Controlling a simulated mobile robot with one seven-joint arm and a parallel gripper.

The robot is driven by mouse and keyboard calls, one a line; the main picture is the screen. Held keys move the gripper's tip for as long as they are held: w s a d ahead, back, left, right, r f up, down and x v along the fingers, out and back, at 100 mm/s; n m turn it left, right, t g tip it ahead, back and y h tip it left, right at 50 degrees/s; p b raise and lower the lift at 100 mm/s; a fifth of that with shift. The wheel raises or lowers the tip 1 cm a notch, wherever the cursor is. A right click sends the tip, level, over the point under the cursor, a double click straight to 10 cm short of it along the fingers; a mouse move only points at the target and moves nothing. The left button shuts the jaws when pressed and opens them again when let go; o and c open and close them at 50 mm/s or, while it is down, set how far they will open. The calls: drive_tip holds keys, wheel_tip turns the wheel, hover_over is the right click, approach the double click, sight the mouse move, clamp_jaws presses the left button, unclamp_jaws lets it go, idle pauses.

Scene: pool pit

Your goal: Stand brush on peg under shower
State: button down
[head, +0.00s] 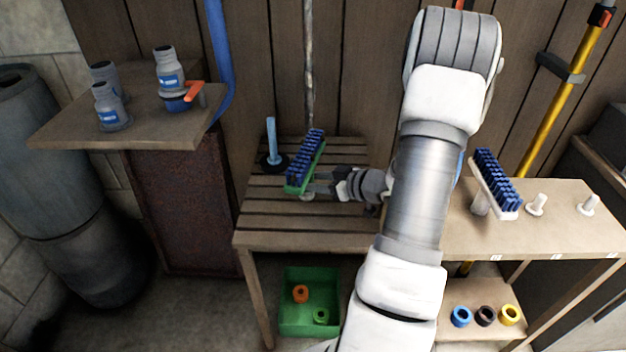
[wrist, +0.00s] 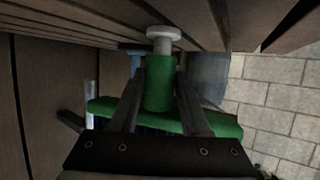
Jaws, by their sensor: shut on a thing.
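My gripper (head: 318,186) is shut on the green socket (wrist: 160,84) of a brush with a green back and blue bristles (head: 307,160). A white peg with a wide round flange (wrist: 163,34) is at the bench slats, in line with the socket's end. The peg partly shows below the brush (head: 307,196). I cannot tell how far the socket is over it.
A blue upright rod on a black base (head: 271,142) stands left of the brush on the bench (head: 300,233). A right shelf (head: 480,238) holds a white-backed brush (head: 495,184) and two white pegs (head: 537,204). A green crate (head: 310,328) with rings is below.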

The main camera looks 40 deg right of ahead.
drive_tip(key=shift+f, duration=0.5)
drive_tip(key=shift+f+b, duration=0.35)
drive_tip(key=shift+f, duration=0.1)
idle(0.5)
unclamp_jaws()
idle(0.6)
drive_tip(key=shift+p+v, duration=0.6)
drive_tip(key=shift+v, duration=0.25)
drive_tip(key=shift+p+v, duration=2.45)
drive_tip(key=shift+v, duration=2.2)
drive_tip(key=shift+w+r, duration=0.1)
